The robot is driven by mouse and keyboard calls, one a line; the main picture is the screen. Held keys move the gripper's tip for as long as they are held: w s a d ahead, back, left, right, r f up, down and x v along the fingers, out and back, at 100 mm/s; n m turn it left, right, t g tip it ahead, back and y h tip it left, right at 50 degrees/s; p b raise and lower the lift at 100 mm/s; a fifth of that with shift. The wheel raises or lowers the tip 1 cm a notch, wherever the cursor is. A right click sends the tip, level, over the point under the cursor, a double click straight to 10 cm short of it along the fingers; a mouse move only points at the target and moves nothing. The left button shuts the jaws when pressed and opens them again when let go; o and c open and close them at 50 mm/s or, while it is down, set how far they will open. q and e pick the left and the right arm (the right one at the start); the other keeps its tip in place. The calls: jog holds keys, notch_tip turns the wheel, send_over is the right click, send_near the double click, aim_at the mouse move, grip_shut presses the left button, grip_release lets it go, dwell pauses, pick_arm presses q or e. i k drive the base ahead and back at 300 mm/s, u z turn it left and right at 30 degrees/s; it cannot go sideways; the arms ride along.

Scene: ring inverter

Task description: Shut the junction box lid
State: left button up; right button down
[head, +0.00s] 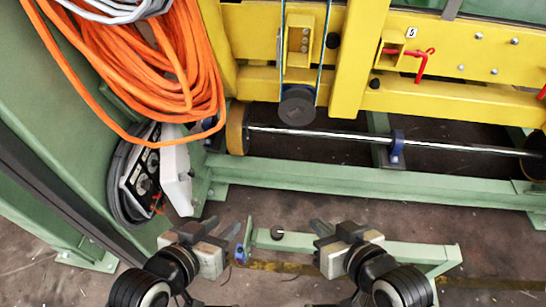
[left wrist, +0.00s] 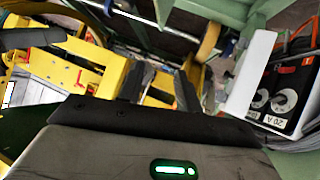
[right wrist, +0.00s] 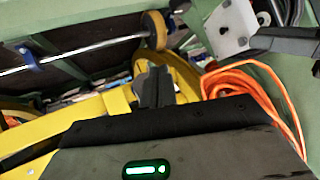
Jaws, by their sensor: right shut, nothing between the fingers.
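The junction box (head: 143,178) is mounted low at the left, with a dark face carrying dials. Its pale lid (head: 177,178) stands open on the box's right side. The left wrist view shows the lid (left wrist: 250,75) as a pale panel and the dial face (left wrist: 283,98) at the right edge. My left gripper (head: 222,228) is open and empty, to the lower right of the lid and apart from it. Its two fingers are spread in the left wrist view (left wrist: 162,85). My right gripper (head: 322,230) is shut and empty, further right, with its fingers together in the right wrist view (right wrist: 155,88).
Coiled orange cable (head: 170,70) hangs above the box, and one loop passes close to the lid's top. A green rail (head: 350,178) and a metal shaft (head: 320,136) lie beyond the grippers. A green bracket arm (head: 400,252) runs low behind my right gripper.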

aim_at(175, 159)
jog(key=z, duration=0.7)
jog(key=k, duration=0.5)
jog(key=u, duration=2.1)
